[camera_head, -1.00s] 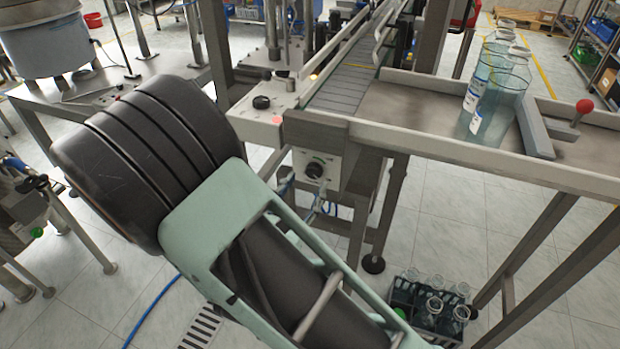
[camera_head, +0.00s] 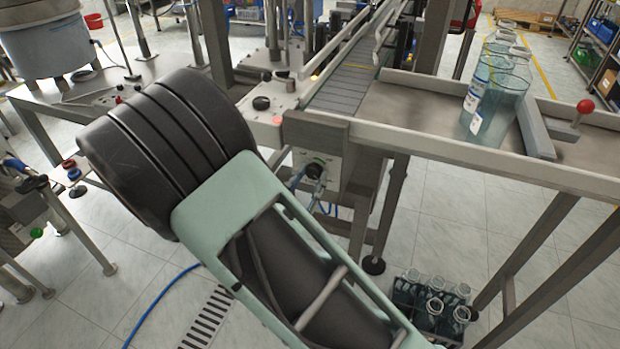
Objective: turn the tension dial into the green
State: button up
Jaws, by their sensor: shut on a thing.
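The tension dial (camera_head: 315,170) is a small dark knob on a pale panel (camera_head: 329,158) on the conveyor's front support. A small green mark shows just above the knob. The knob's exact pointing is too small to tell. My arm's black ribbed joint and pale green link fill the left and lower middle, with the link's edge just left of and below the panel. My gripper is not visible, so its contact with the dial cannot be seen.
Clear bottles (camera_head: 493,100) stand on the conveyor table (camera_head: 410,110) at right, beside a red-knobbed lever (camera_head: 585,106). A dark crate of bottles (camera_head: 403,298) is on the floor below. Blue tubing hangs near the panel. A black knob (camera_head: 261,103) and a red light (camera_head: 277,120) sit upper left of it.

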jog(key=shift+r+n+p, duration=0.1)
jog(key=shift+n+p, duration=0.3)
jog(key=shift+p, duration=0.1)
jog(key=n+p, duration=0.3)
jog(key=p, duration=0.1)
jog(key=shift+r+n, duration=0.15)
jog(key=shift+n, duration=0.15)
jog(key=n+p, duration=0.5)
jog(key=n, duration=0.1)
jog(key=shift+p, duration=0.3)
jog(key=n+p, duration=0.3)
jog(key=n, duration=0.2)
jog(key=shift+n+p, duration=0.3)
jog(key=shift+n, duration=0.1)
jog(key=n+p, duration=0.1)
jog(key=n, duration=0.3)
jog(key=n+p, duration=0.1)
jog(key=n, duration=0.1)
jog(key=shift+f+p, duration=0.25)
jog(key=shift+p, duration=0.05)
jog(key=o, duration=1.1)
jog(key=shift+o, duration=0.2)
